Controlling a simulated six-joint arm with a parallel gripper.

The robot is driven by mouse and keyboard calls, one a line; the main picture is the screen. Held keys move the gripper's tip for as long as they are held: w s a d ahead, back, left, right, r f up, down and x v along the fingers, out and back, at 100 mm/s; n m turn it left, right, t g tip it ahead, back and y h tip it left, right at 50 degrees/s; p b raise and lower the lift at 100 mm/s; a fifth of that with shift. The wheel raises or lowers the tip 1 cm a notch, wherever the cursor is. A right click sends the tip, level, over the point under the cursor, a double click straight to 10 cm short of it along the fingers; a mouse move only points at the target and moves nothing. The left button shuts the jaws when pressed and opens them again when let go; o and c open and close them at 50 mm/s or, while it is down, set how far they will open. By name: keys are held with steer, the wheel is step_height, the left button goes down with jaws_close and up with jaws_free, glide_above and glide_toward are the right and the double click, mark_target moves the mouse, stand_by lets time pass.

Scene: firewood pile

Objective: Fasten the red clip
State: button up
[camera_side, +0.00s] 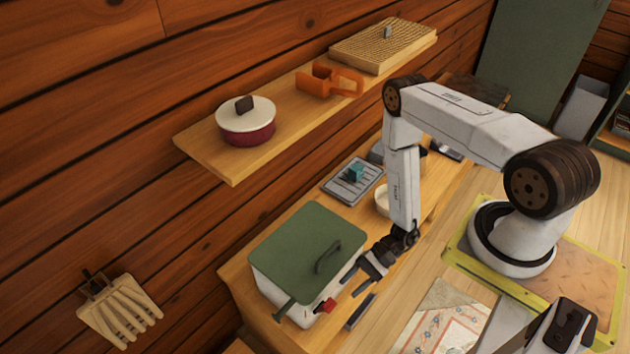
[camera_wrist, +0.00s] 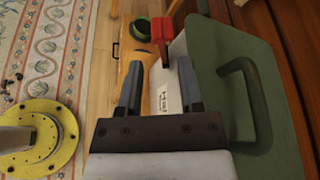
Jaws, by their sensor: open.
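A pale box (camera_side: 295,310) with a green lid (camera_side: 305,245) and green handle stands at the near end of the wooden counter; the lid looks closed. The red clip (camera_side: 327,305) sticks out at the box's near right corner. In the wrist view the red clip (camera_wrist: 162,28) lies beyond my fingertips, near the top middle. My gripper (camera_side: 357,278) is open and empty, beside the box's right side and a little behind the clip. In the wrist view my gripper (camera_wrist: 159,65) has the labelled box wall between and behind its fingers. I cannot tell whether the clip is fastened.
A wall shelf (camera_side: 205,148) with a red pot (camera_side: 246,122) overhangs the counter. A patterned rug (camera_side: 445,325) covers the floor.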

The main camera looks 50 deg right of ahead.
steer(key=shift+s+a+g, duration=0.1)
steer(key=shift+g, duration=0.2)
jaws_close()
steer(key=s+n+g+h, duration=0.5)
steer(key=s+n+h, duration=0.1)
steer(key=n, duration=0.7)
steer(key=s+n+g+h, duration=0.4)
steer(key=s+n+h, duration=0.15)
steer(key=n, duration=0.75)
steer(key=w+a+r+n+t+h, duration=0.1)
steer(key=w+a+r+n+t, duration=0.1)
steer(key=n, duration=1)
steer(key=w+a+r+n+t+h, duration=0.1)
steer(key=w+a+r+n+t, duration=0.2)
steer(key=n, duration=0.9)
steer(key=a+r+t, duration=0.1)
steer(key=a+t, duration=0.1)
steer(key=t, duration=0.1)
steer(key=shift+w+r+t, duration=0.2)
steer(key=shift+w+t, duration=0.15)
steer(key=shift+t, duration=0.05)
